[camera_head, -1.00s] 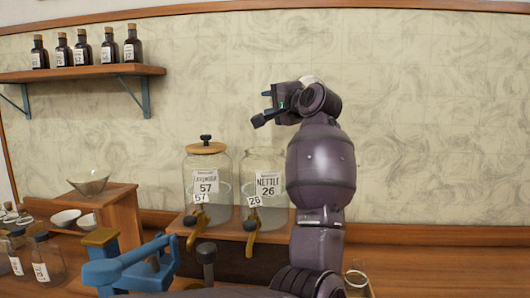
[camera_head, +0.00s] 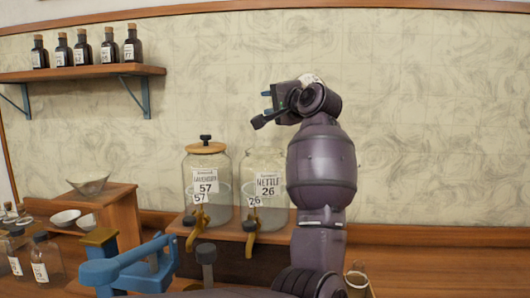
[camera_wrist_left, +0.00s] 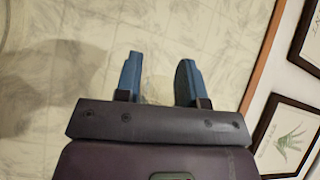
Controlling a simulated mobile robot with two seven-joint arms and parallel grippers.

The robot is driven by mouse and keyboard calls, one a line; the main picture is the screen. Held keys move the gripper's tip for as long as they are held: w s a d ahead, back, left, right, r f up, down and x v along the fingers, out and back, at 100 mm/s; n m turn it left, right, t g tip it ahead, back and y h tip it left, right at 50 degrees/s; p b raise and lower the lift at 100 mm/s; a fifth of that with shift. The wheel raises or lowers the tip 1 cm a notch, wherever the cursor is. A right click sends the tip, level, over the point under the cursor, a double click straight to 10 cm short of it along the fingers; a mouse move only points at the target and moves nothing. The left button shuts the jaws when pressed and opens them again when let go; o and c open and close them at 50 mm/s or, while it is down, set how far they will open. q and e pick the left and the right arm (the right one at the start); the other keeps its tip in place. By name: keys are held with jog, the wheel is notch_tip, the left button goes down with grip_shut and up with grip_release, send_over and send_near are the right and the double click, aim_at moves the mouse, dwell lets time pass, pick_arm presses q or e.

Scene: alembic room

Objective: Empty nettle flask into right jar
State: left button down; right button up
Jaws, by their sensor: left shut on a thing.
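The right jar (camera_head: 250,179), labelled NETTLE 26, is a clear jar with a tap, standing on a wooden ledge and partly hidden by my left arm. My left gripper (camera_head: 266,106) is raised in front of the wall, well above the jars. In the left wrist view its blue fingers (camera_wrist_left: 157,82) stand apart, with a faint, pale, see-through thing (camera_wrist_left: 155,88) between them. It looks like the clear glass of the flask; no label or contents can be made out. My right gripper is not in view.
The left jar (camera_head: 203,172), labelled LAVENDER 57, stands beside it with a wooden lid. A blue apparatus (camera_head: 125,266) stands at the lower left. A small glass (camera_head: 357,276) is at the lower right. A bottle shelf (camera_head: 80,74) hangs at the upper left.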

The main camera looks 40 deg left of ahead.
pick_arm(q)
jog(key=shift+n, duration=0.3)
dwell(1.4)
jog(key=shift+s+a+n+b, duration=0.1)
jog(key=shift+s+n+b, duration=0.05)
jog(key=shift+n+b, duration=0.5)
dwell(0.3)
dwell(0.6)
